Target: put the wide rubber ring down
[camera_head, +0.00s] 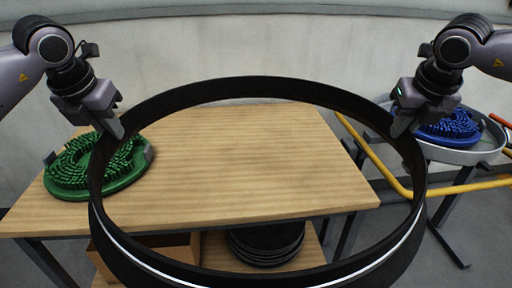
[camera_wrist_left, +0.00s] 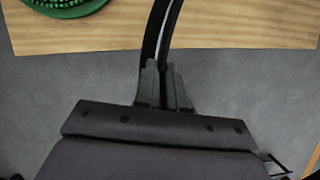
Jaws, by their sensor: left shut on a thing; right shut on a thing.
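The wide rubber ring (camera_head: 262,88) is a large black band with a pale line along its near lower part. It is held up in the air, roughly level, between my two grippers, and its near part hangs in front of the table's near edge. My left gripper (camera_head: 116,128) is shut on the ring's left side. In the left wrist view the fingers (camera_wrist_left: 164,88) clasp the black band, which runs up and away from them. My right gripper (camera_head: 401,128) is shut on the ring's right side. The fingertips are partly hidden by the ring in the head view.
A wooden table (camera_head: 240,160) lies below, bare in the middle. A green round brush (camera_head: 100,165) sits at its left. Black discs (camera_head: 265,243) and a cardboard box (camera_head: 150,248) are on the lower shelf. At right are a blue brush (camera_head: 450,128) in a grey tray (camera_head: 470,156) and a yellow rail (camera_head: 460,187).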

